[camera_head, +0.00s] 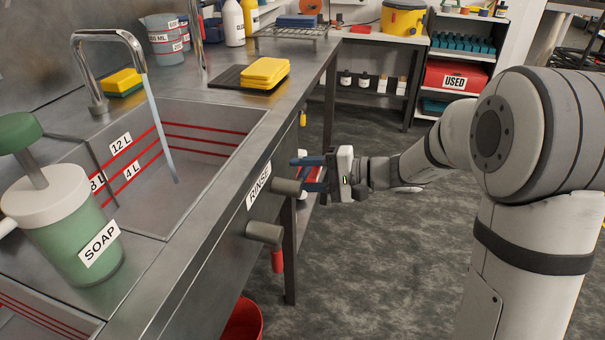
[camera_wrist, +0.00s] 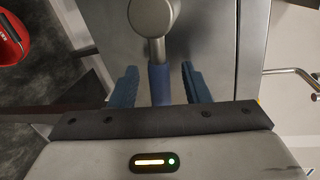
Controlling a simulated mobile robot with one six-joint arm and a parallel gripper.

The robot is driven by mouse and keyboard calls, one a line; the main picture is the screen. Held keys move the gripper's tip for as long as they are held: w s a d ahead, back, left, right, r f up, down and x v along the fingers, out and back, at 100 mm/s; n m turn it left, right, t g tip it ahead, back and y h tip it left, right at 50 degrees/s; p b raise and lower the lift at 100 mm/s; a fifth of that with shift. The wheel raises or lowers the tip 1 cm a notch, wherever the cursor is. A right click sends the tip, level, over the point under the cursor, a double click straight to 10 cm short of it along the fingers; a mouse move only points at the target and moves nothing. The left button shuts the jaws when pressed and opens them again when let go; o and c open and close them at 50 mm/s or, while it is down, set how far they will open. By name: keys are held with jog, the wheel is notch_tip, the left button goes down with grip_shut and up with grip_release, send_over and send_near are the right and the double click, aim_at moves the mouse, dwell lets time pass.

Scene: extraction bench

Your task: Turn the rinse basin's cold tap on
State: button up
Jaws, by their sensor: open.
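The rinse basin (camera_head: 215,112) is sunk in the steel bench, under a curved spout (camera_head: 131,42). A pale stream of water (camera_head: 161,130) runs from the spout into it. Two grey tap knobs stick out of the bench front by the RINSE label. The nearer knob (camera_head: 264,233) has a red lever (camera_head: 278,261) hanging down. The farther, cold tap knob (camera_head: 287,186) also shows in the wrist view (camera_wrist: 153,16); its blue lever (camera_wrist: 159,82) points sideways towards my gripper. My gripper (camera_head: 309,174) is open, its blue fingers on either side of this lever, with gaps visible in the wrist view.
A green soap dispenser (camera_head: 75,235) stands at the basin's near left. Yellow sponges (camera_head: 265,72) lie on a dark mat behind the basin. A red bucket (camera_head: 241,322) stands on the floor below the bench. The floor to the right is clear around my arm.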

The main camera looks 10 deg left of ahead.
jog(key=d+r+p, duration=0.1)
jog(key=d, duration=0.6)
jog(key=shift+s+d+r, duration=0.2)
jog(key=shift+d+r, duration=0.05)
jog(key=s+d+r+n+g+h+p, duration=0.1)
jog(key=s+d+r+h+p, duration=0.2)
jog(key=s+r+h+p, duration=0.25)
jog(key=s+d+r+n+g+h+p, duration=0.1)
jog(key=s+d+r+h+p, duration=0.1)
jog(key=s+r+p, duration=0.45)
jog(key=s+d+r+t+h+p, duration=0.2)
jog(key=s+d+r+h+p, duration=0.1)
jog(key=d+r+h+p, duration=0.1)
jog(key=s+d+r+t+h+p, duration=0.1)
jog(key=s+d+r+h+p, duration=0.3)
jog(key=d+p, duration=0.5)
notch_tip(320, 180, up, 2)
jog(key=shift+t+p, duration=0.35)
jog(key=shift+t, duration=0.05)
jog(key=shift+s+d, duration=0.1)
